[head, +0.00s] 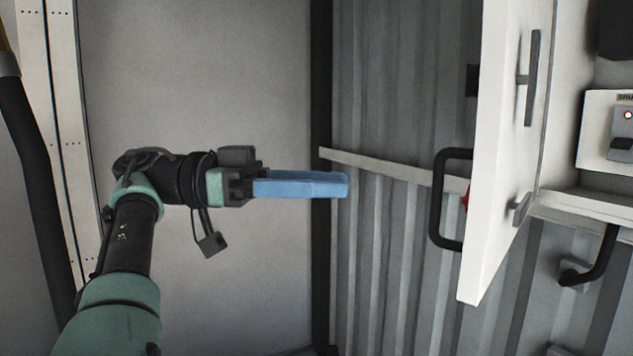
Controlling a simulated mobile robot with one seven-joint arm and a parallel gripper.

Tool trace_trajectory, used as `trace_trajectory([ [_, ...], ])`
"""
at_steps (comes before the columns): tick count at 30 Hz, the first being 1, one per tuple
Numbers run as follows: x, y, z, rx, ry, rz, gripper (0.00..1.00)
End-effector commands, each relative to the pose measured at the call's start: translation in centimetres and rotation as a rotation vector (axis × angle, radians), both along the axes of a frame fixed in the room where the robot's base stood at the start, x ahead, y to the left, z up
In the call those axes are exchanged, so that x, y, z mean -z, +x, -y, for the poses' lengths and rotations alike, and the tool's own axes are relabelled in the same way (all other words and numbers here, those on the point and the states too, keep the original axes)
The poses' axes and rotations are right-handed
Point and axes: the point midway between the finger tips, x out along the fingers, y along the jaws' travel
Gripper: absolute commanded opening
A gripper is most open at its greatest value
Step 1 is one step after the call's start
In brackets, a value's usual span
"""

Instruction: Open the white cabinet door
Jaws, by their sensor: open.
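The white cabinet door (500,170) stands swung out from its cabinet at the right of the head view, seen nearly edge-on. A black loop handle (436,200) sticks out from its left face. My gripper (345,185), with blue fingers, points right and is to the left of the handle, apart from it. Nothing shows between the fingers, which overlap in this view. The inner face of the door carries a dark vertical bar (532,78) and a small metal latch piece (520,208).
The cabinet interior (570,130) shows at right, with a white box (608,130) bearing a switch. A black bent lever (592,262) is below it. Corrugated wall (395,260) with a pale rail (385,168) lies behind. A plain grey panel (200,80) stands behind my arm.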

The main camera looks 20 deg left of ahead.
Motion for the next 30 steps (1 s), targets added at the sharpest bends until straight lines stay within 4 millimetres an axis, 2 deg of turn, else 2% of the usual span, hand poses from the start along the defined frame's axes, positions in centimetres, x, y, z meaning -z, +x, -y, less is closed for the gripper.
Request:
trace_trajectory([
  [14, 0.0, -0.3, -0.6, 0.000, 0.000, 0.000, 0.45],
  [21, 0.1, -0.2, -0.6, -0.001, 0.002, 0.002, 0.02],
  [30, 1.4, 0.3, 0.2, -0.053, 0.116, 0.134, 0.00],
])
